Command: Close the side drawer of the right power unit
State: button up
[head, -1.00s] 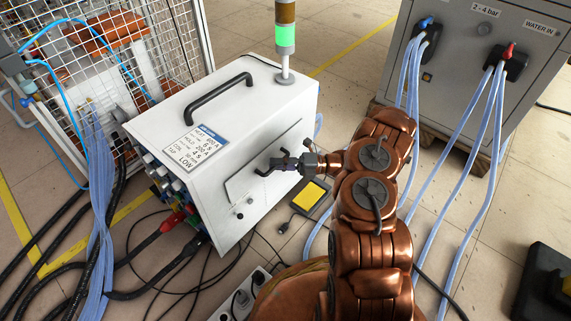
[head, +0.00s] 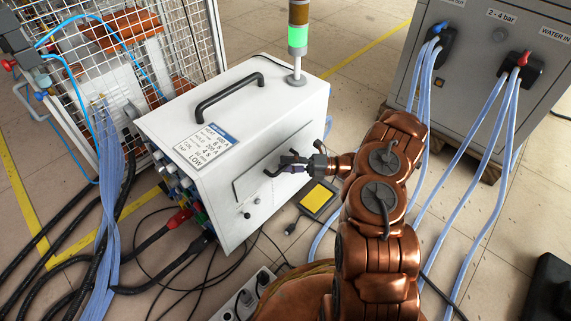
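The power unit (head: 262,93) is a white box with a black top handle, a label and a lit green lamp tower. Its side drawer (head: 252,187) shows as an outlined panel on the side facing my arm. Part of the drawer is hidden behind my gripper, and I cannot tell how far it stands out. My gripper (head: 278,168) is at the drawer's face, its dark fingers pointing left. Whether it touches the face, and how far apart the fingers are, is unclear.
A grey cabinet (head: 468,98) with blue hoses stands at the right. A wire cage (head: 120,50) is at upper left. Thick cables and hoses (head: 100,240) lie at left. A yellow-topped pedal (head: 316,199) and a power strip (head: 243,295) are on the floor near my arm.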

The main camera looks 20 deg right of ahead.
jog(key=v, duration=1.1)
jog(key=shift+d, duration=0.25)
jog(key=shift+f, duration=0.1)
jog(key=s+a+r+n+g+h+p, duration=0.15)
jog(key=a+r+n+g+p, duration=0.45)
jog(key=r, duration=0.9)
jog(key=s+a+r+n+g+h+p, duration=0.1)
jog(key=s+a+r+n+g+p, duration=0.15)
jog(key=a+r+n+p, duration=0.95)
jog(key=s+a+r+n+g+h+p, duration=0.25)
jog(key=s+r, duration=0.25)
jog(key=r, duration=0.4)
jog(key=s+a+r+n+g+h+p, duration=0.1)
jog(key=s+a+r+n+h+p, duration=0.3)
jog(key=r, duration=0.6)
jog(key=s+d+r+n+t+h+p, duration=0.2)
jog(key=s+d+r+n+h+p, duration=0.2)
jog(key=s+r+n+p, duration=0.2)
jog(key=s+d+r+n+t+h+p, duration=0.2)
jog(key=s+d+r+n+h+p, duration=0.2)
jog(key=s+r+n+p, duration=0.3)
jog(key=s+r+h+p, duration=0.1)
jog(key=s+r+p, duration=0.3)
jog(key=s+r, duration=0.3)
jog(key=shift+d+r, duration=0.25)
